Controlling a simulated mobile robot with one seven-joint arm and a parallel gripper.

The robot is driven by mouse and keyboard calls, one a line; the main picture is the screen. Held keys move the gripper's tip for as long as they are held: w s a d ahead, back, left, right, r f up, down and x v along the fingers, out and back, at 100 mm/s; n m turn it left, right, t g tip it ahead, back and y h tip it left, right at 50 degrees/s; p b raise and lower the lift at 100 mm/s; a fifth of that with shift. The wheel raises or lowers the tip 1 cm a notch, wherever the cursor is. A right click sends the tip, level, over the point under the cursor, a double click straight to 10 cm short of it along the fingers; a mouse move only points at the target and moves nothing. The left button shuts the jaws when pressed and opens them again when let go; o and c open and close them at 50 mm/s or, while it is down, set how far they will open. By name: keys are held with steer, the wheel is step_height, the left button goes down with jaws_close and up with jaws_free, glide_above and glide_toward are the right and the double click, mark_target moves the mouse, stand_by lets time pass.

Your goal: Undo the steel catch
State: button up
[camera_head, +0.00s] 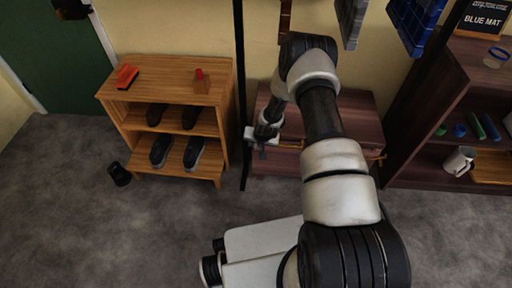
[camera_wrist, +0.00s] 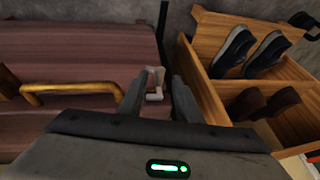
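The steel catch (camera_wrist: 154,84) shows in the wrist view as a small pale, bent metal piece at the edge of the dark reddish wooden chest (camera_wrist: 80,55). My gripper (camera_wrist: 159,88) is open, with one dark finger on each side of the catch in the picture. A gap shows between the catch and the right finger; I cannot tell whether the left finger touches it. In the head view, my gripper (camera_head: 262,150) is at the left end of the chest (camera_head: 356,108). The catch cannot be made out there, and my arm covers much of the chest.
A brass-coloured handle (camera_wrist: 65,88) stands out from the chest. A light wooden shoe rack (camera_head: 167,92) with dark shoes stands close to the left in the head view. A thin black post (camera_head: 240,80) rises between them. A dark shelf (camera_head: 440,110) stands at right.

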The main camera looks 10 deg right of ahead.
steer(key=shift+w+f, duration=0.3)
steer(key=shift+f, duration=0.35)
jaws_close()
